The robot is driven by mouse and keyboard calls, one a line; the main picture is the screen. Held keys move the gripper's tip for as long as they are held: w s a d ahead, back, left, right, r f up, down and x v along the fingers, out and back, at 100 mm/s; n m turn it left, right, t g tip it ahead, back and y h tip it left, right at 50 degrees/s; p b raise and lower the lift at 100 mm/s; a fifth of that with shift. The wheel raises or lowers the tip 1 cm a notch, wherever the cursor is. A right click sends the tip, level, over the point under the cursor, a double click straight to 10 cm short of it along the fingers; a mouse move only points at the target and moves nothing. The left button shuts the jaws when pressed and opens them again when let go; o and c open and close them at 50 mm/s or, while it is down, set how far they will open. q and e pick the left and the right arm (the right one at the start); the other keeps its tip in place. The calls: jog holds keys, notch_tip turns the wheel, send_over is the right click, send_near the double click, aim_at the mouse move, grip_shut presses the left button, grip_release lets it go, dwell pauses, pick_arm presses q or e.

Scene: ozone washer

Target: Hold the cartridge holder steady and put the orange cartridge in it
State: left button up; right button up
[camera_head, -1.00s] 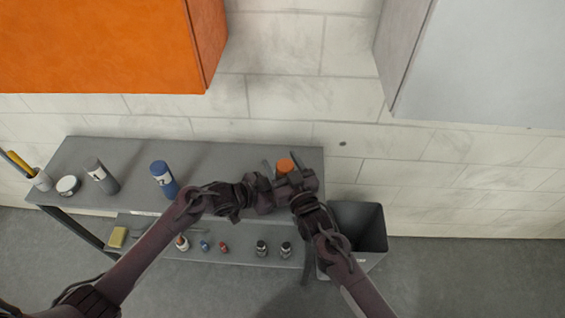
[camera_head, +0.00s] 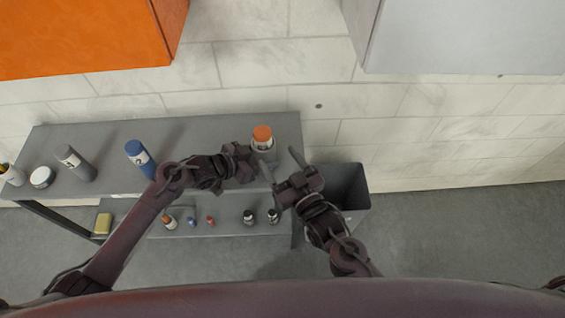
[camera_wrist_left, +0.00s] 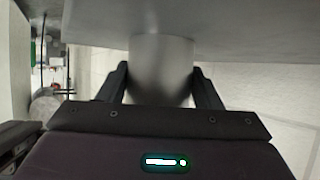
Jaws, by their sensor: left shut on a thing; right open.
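The orange cartridge (camera_head: 262,132) stands upright at the right end of the table in the head view, with its orange top showing above a pale grey body, the cartridge holder (camera_head: 264,152). How deep it sits is unclear. My left gripper (camera_head: 251,160) reaches in from the left and is shut on the holder. In the left wrist view the grey holder (camera_wrist_left: 162,70) is between its two fingers, against a grey surface. My right gripper (camera_head: 283,167) is open and empty, to the lower right of the cartridge and apart from it.
The grey table (camera_head: 215,135) also carries a blue bottle (camera_head: 140,152), a grey bottle (camera_head: 75,162) and a round white-topped jar (camera_head: 41,177). Several small bottles and a yellow block (camera_head: 102,223) are on the lower shelf. A dark bin (camera_head: 350,187) stands to the right.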

jog(key=shift+s+d, duration=0.2)
jog(key=shift+s, duration=0.2)
pick_arm(q)
jog(key=o, duration=0.8)
